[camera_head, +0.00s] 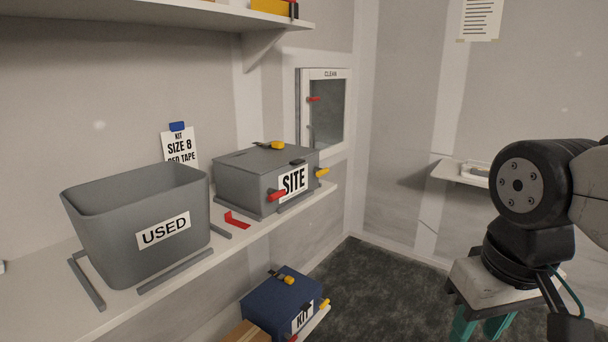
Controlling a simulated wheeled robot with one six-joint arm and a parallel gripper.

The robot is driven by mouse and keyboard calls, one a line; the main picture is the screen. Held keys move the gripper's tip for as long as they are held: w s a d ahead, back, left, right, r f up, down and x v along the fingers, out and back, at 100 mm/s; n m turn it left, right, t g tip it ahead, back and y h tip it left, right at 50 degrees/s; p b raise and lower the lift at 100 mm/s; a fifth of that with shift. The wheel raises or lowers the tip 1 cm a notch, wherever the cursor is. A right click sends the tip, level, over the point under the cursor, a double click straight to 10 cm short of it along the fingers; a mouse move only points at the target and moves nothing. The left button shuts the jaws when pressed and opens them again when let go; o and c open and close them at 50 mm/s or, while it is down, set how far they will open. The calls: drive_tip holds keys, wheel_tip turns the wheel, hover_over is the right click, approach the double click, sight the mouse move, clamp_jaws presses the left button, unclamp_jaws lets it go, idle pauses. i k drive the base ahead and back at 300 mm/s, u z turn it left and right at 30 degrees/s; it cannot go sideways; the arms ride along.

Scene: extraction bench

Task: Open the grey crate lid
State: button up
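The grey crate (248,187) labelled SITE stands on the shelf at the middle of the view. Its grey lid (250,160) lies flat on top and looks shut. A yellow-ended handle or latch (277,145) is on the lid's far side. A red-ended part (277,195) and a yellow-ended part (322,172) stick out at the labelled front. My gripper (481,326) hangs at the lower right, well apart from the crate, with its teal fingers cut off by the bottom edge. Whether they are open is unclear, and nothing held shows.
An open grey bin (138,228) labelled USED stands left of the crate. A red piece (237,220) lies on the shelf (225,252) between them. A blue crate (280,301) sits lower down. An upper shelf (150,14) overhangs the left side. The floor (385,285) before my arm is clear.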

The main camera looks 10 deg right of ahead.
sight(260, 161)
drive_tip(key=z, duration=0.15)
drive_tip(key=i, duration=1)
drive_tip(key=u, duration=0.45)
